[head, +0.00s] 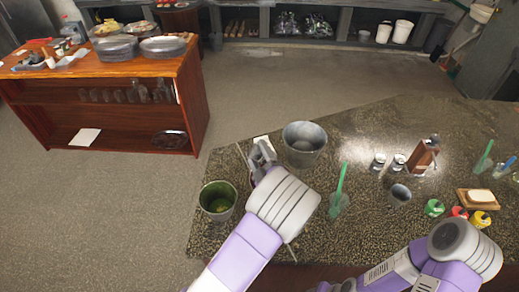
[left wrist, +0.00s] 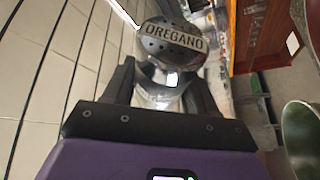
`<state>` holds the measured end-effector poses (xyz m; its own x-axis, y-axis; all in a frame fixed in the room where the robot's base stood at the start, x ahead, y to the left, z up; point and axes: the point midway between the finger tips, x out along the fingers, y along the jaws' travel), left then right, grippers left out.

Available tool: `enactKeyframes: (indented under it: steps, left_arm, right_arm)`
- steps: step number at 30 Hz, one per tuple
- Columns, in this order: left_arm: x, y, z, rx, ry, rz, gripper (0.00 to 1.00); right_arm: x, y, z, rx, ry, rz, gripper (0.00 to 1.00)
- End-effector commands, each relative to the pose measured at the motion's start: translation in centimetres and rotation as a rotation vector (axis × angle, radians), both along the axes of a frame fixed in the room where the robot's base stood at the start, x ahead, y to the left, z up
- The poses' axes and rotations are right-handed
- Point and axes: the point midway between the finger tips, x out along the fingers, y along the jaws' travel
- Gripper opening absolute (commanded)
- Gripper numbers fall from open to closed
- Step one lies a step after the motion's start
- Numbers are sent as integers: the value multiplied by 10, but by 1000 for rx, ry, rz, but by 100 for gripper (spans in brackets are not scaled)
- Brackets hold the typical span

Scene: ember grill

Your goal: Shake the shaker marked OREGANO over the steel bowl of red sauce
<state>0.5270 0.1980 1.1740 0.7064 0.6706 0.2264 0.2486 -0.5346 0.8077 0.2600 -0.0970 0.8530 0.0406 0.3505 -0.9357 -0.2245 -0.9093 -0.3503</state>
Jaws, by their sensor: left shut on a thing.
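My left gripper (head: 262,156) is over the left part of the speckled counter, between two buckets. In the left wrist view it (left wrist: 160,85) is shut on a shiny metal shaker with a perforated dome top (left wrist: 172,42) lettered OREGANO. The shaker is hard to make out in the head view. I cannot make out red sauce in any vessel. A grey metal bucket (head: 304,138) stands just right of the gripper, and a bucket with a green inside (head: 217,199) stands to its lower left. My right gripper is not in view; only its arm shows at lower right.
Two small metal shakers (head: 388,163) stand near a wooden block (head: 423,158). A wooden cabinet (head: 110,105) stands across the floor at left.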

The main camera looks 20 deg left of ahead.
Motion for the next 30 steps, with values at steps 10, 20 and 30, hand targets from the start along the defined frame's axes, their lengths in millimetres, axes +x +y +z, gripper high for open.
enactKeyframes:
  steps: [10,20,30]
  left_arm:
    - [0,0,-50,0,1,-1,35]
    - [0,0,-21,-4,-3,0,35]
    - [0,0,-14,-1,-1,0,35]
  right_arm:
    - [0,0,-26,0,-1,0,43]
    - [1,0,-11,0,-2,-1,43]
    - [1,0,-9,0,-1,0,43]
